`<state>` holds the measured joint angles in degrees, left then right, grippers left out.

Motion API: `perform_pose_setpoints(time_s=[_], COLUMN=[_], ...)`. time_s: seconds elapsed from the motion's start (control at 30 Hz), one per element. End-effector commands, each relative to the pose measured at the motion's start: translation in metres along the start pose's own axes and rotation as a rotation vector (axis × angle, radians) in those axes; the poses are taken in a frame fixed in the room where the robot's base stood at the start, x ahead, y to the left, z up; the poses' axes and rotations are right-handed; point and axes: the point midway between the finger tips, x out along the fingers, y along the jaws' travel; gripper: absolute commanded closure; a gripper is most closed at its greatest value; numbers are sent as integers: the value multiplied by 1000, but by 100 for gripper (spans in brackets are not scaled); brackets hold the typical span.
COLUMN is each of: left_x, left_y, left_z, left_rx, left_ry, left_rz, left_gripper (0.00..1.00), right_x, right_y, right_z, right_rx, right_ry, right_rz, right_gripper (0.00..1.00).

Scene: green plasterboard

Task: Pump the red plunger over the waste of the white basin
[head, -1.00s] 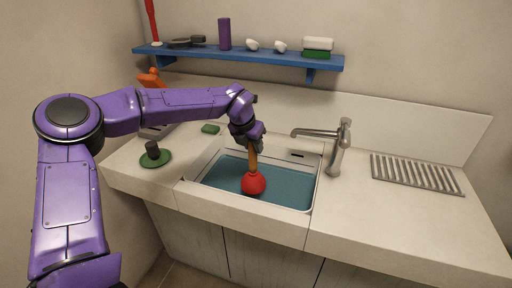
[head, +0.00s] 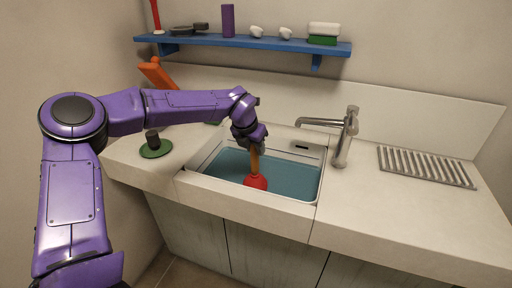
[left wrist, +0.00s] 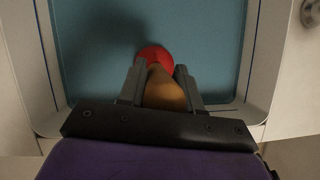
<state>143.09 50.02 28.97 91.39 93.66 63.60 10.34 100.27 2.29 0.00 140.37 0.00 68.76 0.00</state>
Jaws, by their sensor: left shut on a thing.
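The white basin (head: 318,185) is set in the counter and holds blue-green water (head: 294,178). The plunger has a red rubber cup (head: 256,183) and a wooden handle (head: 255,162). My left gripper (head: 254,146) is shut on the upper handle and holds the plunger nearly upright in the basin. The lower part of the cup seems to be under the water. The left wrist view shows the handle (left wrist: 165,92) between the fingers, with the red cup (left wrist: 155,55) beyond. The waste is hidden. My right gripper is out of view.
A metal tap (head: 343,135) stands right of the basin, with a drain rack (head: 425,166) further right. A green-based dark-handled thing (head: 154,149) and an orange thing (head: 156,74) are at left. A blue shelf (head: 250,42) hangs above.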

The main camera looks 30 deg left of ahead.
Motion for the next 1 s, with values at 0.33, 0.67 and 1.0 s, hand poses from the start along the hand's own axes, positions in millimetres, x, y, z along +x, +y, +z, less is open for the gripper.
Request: perform_pose_setpoints(time_s=[0.33,0.67,1.0], left_x=[2,6,7], left_y=[0,0,0], left_z=[-1,-2,-3], left_rx=[0,0,0], left_ry=[-1,-1,-1], left_rz=[0,-1,0], left_gripper=[97,97,97], right_x=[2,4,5], right_y=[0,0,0], right_z=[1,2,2], right_rx=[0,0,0], right_ry=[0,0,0], right_rz=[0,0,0], right_gripper=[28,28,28])
